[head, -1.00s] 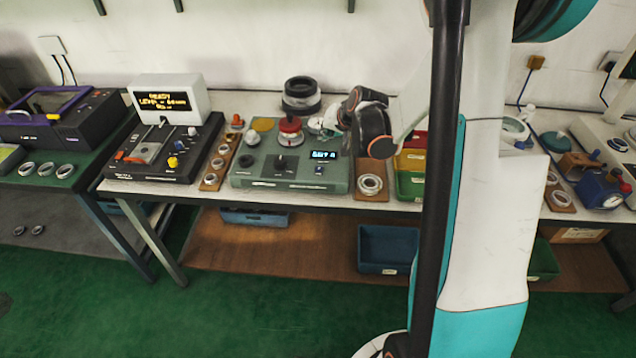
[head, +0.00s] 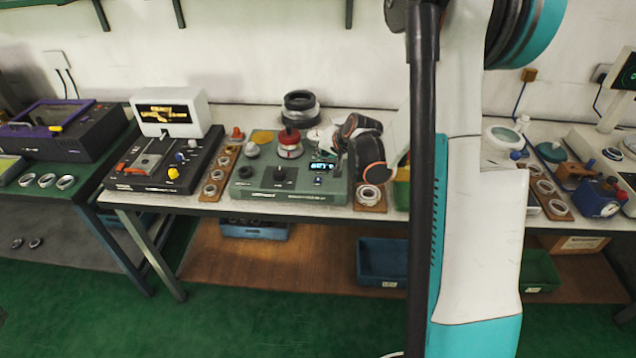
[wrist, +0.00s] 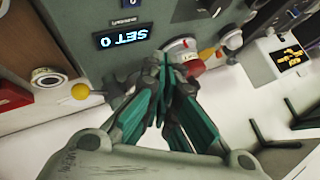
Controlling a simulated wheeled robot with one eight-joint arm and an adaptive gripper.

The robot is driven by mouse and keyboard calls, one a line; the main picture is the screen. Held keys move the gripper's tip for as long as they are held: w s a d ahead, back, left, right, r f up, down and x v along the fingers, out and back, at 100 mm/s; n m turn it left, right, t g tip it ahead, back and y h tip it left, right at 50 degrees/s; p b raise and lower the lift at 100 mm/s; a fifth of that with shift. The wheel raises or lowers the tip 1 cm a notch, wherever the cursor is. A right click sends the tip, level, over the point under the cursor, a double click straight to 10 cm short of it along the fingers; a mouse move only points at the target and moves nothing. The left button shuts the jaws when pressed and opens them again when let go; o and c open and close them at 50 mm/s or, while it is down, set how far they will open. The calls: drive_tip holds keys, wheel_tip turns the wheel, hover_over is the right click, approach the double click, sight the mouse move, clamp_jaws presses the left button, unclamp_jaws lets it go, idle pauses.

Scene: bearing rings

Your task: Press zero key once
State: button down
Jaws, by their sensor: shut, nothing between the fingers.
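The green-grey instrument (head: 245,188) stands on the bench with a lit display (head: 322,166). A small dark blue key (wrist: 131,2) is cut by the top edge of that view; a key also shows below the display in the head view (head: 318,181). I cannot read which is the zero key. My gripper (wrist: 165,66) is shut and empty, its tips over the back of the instrument beside a silver round part (wrist: 182,47).
A red-topped post (head: 289,141) and a black ringed stack (head: 300,106) stand close to the gripper. A wooden ring board (head: 368,207) lies right of the instrument, another (head: 215,178) left. A black device with a screen (head: 172,110) stands further left.

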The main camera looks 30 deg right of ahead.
sight(321, 178)
drive_tip(key=shift+f+b, duration=2)
drive_tip(key=shift+f, duration=1.1)
drive_tip(key=shift+f, duration=0.1)
drive_tip(key=shift+f+b, duration=0.25)
drive_tip(key=shift+b, duration=0.2)
drive_tip(key=shift+f+b, duration=0.3)
drive_tip(key=shift+f, duration=0.05)
drive_tip(key=shift+r, duration=0.1)
drive_tip(key=shift+r+p, duration=0.45)
drive_tip(key=shift+r, duration=0.25)
drive_tip(key=shift+r+p, duration=1.6)
drive_tip(key=shift+r, duration=0.85)
